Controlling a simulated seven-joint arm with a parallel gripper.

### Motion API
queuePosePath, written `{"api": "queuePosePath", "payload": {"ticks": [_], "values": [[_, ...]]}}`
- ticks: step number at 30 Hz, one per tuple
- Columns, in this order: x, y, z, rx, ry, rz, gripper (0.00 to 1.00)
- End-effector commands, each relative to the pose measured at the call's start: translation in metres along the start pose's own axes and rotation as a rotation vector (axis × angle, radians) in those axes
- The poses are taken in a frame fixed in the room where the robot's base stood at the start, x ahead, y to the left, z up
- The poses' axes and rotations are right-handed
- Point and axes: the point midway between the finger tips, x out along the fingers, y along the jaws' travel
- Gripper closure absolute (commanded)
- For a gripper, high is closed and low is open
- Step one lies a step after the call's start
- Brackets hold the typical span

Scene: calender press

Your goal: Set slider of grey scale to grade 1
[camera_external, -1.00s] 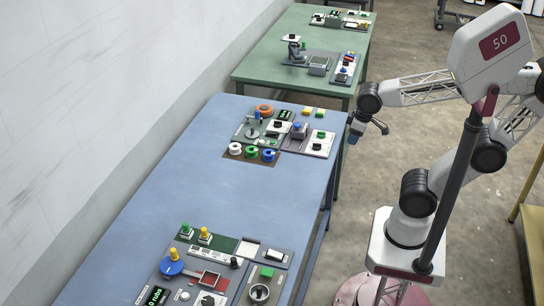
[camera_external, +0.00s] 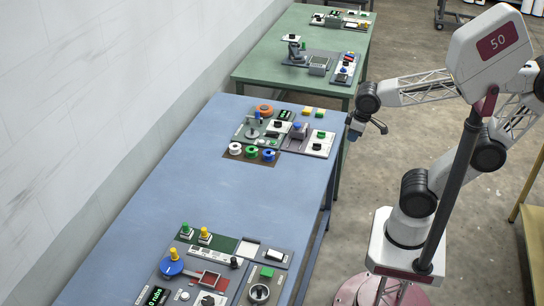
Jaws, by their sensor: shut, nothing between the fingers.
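My gripper (camera_external: 352,136) hangs just off the right edge of the blue table (camera_external: 190,190), beside the far group of devices. It is small in the view; it looks shut and holds nothing. No slider or grade marks can be made out at this size, so I cannot tell which device is the grey scale. The far group has a grey-green panel (camera_external: 243,130) with a lever and a white panel (camera_external: 320,144) with a green button. The near group has a grey panel (camera_external: 228,278) with a red part, knobs and a display.
White, green and blue spools (camera_external: 252,153) stand on a brown mat at the far group's front. The table's middle is clear. A green table (camera_external: 265,66) with more devices stands behind. A pale wall runs along the left.

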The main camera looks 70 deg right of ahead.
Motion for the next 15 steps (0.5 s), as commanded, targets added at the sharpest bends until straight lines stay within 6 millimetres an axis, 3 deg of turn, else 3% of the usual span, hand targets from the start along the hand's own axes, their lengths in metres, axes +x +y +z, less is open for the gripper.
{"api": "queuePosePath", "payload": {"ticks": [15], "values": [[0.009, -0.027, -0.048, -0.302, -0.089, 0.08, 1.0]]}}
